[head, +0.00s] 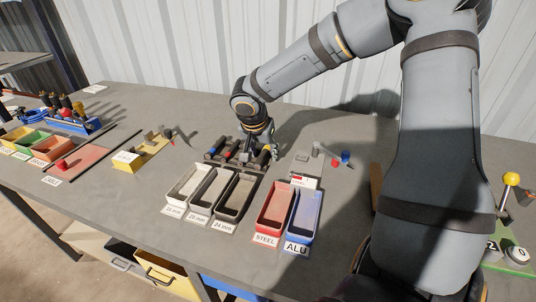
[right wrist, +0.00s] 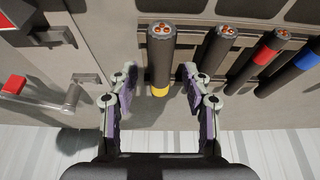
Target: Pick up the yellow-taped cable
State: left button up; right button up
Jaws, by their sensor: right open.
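The yellow-taped cable (right wrist: 161,55) is a short black piece with copper cores at its far end and a yellow band (right wrist: 160,91) at its near end. In the right wrist view it lies between the two fingers of my right gripper (right wrist: 159,80). The fingers are open, with a visible gap on each side of the cable. In the head view my right gripper (head: 257,152) is down at the row of cables behind the grey bins and hides part of them. My left gripper is not in view.
Beside it lie a cable with no visible tape (right wrist: 213,62), a red-taped cable (right wrist: 262,55) and a blue-taped cable (right wrist: 304,61). In front are the grey bins (head: 212,200), a red STEEL bin (head: 272,213) and a blue ALU bin (head: 304,215). Bare table lies left of the bins.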

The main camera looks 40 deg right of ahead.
jog(key=shift+a+r, duration=0.1)
jog(key=shift+a, duration=0.15)
jog(key=shift+d, duration=0.15)
jog(key=c, duration=0.3)
grip_shut()
